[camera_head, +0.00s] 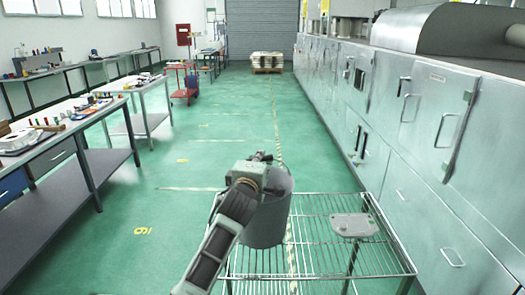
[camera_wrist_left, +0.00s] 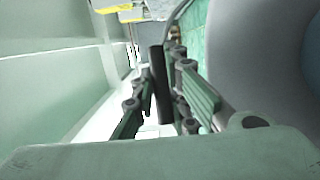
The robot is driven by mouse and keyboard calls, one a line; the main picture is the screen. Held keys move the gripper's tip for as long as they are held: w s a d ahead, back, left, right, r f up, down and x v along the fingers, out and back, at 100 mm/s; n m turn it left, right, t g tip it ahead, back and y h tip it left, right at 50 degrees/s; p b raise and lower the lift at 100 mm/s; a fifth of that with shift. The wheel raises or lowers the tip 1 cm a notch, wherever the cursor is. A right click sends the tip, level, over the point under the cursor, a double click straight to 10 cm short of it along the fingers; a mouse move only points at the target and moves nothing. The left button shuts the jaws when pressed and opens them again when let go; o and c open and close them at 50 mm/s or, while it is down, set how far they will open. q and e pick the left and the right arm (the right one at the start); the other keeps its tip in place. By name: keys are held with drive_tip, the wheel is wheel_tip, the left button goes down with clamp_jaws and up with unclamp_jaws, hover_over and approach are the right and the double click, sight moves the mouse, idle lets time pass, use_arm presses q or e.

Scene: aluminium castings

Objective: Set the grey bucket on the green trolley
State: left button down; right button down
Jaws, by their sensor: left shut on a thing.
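The grey bucket (camera_head: 268,222) is upright at the left part of a wire-shelf trolley (camera_head: 312,262) in the head view. The trolley looks like bare metal wire, with the green floor showing through it. I cannot tell whether the bucket's base touches the shelf. My left gripper (camera_head: 262,160) is at the bucket's top and my arm covers its left side. In the left wrist view, my left gripper (camera_wrist_left: 168,100) is shut on a dark bar, seemingly the bucket's handle. The bucket (camera_wrist_left: 262,50) fills the right side there. My right gripper is not in view.
A flat grey casting (camera_head: 353,225) lies on the shelf right of the bucket. Metal cabinets (camera_head: 400,120) line the right side. Workbenches (camera_head: 75,118) with small parts stand left. A red trolley (camera_head: 183,94) is further back. The green floor between is clear.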

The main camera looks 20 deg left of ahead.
use_arm(q)
drive_tip(key=shift+f, duration=0.55)
drive_tip(key=c, duration=2.1)
unclamp_jaws()
drive_tip(key=shift+f, duration=0.45)
drive_tip(key=o, duration=0.4)
drive_tip(key=shift+s+r, duration=0.1)
drive_tip(key=shift+c, duration=0.2)
drive_tip(key=s+d+b, duration=0.1)
drive_tip(key=s+b, duration=0.1)
drive_tip(key=s, duration=1)
